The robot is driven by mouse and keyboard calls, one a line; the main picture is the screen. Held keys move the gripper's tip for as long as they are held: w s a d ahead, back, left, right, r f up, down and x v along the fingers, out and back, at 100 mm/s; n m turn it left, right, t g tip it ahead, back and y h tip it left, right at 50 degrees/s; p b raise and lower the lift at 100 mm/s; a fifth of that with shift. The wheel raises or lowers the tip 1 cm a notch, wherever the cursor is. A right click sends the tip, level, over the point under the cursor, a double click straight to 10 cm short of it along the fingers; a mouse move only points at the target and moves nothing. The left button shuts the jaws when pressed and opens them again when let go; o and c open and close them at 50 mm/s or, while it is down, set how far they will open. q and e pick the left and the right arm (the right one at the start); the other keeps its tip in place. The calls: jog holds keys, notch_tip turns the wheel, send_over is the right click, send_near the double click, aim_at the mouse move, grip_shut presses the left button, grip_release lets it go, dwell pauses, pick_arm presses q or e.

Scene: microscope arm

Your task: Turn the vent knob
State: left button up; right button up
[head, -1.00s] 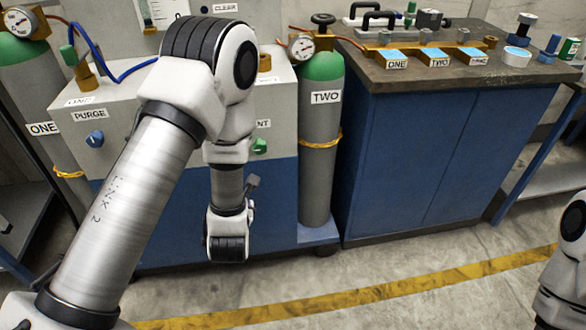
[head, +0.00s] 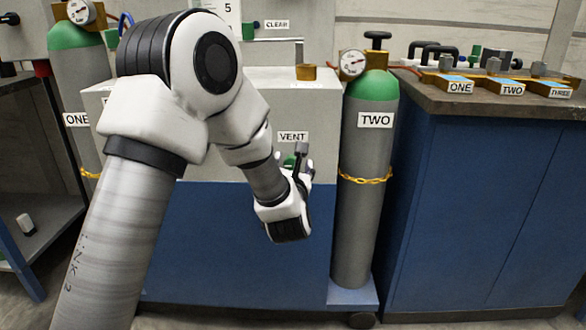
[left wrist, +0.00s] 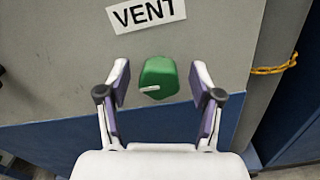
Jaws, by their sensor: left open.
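The green vent knob (left wrist: 159,72) sits on the grey panel below the VENT label (left wrist: 146,13) in the left wrist view. A pale mark on the knob lies nearly level at its lower left. My left gripper (left wrist: 160,84) is open, with one finger on each side of the knob in the picture and visible gaps to both. I cannot tell how far the fingertips are from the panel. In the head view, the left gripper (head: 301,160) is at the panel below the VENT label (head: 292,137) and hides most of the knob. My right gripper is out of view.
A grey cylinder marked TWO (head: 364,200) stands just right of the panel, with a yellow chain (head: 366,179) and a gauge (head: 352,63). A blue cabinet (head: 480,210) stands farther right. Another cylinder (head: 78,80) is at the left.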

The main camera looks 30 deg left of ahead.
pick_arm(q)
jog(key=shift+w+a, duration=0.2)
jog(key=shift+w, duration=0.05)
jog(key=c, duration=1.1)
jog(key=shift+c, duration=0.2)
jog(key=shift+m, duration=0.4)
jog(key=m, duration=0.3)
jog(key=shift+d, duration=0.1)
jog(key=m+p, duration=0.1)
jog(key=m, duration=0.3)
jog(key=shift+m, duration=0.4)
jog(key=m+p, duration=0.2)
jog(key=m, duration=0.2)
jog(key=shift+m, duration=0.3)
jog(key=m+p, duration=0.2)
jog(key=m, duration=0.2)
jog(key=shift+f+m, duration=0.1)
jog(key=shift+m, duration=0.3)
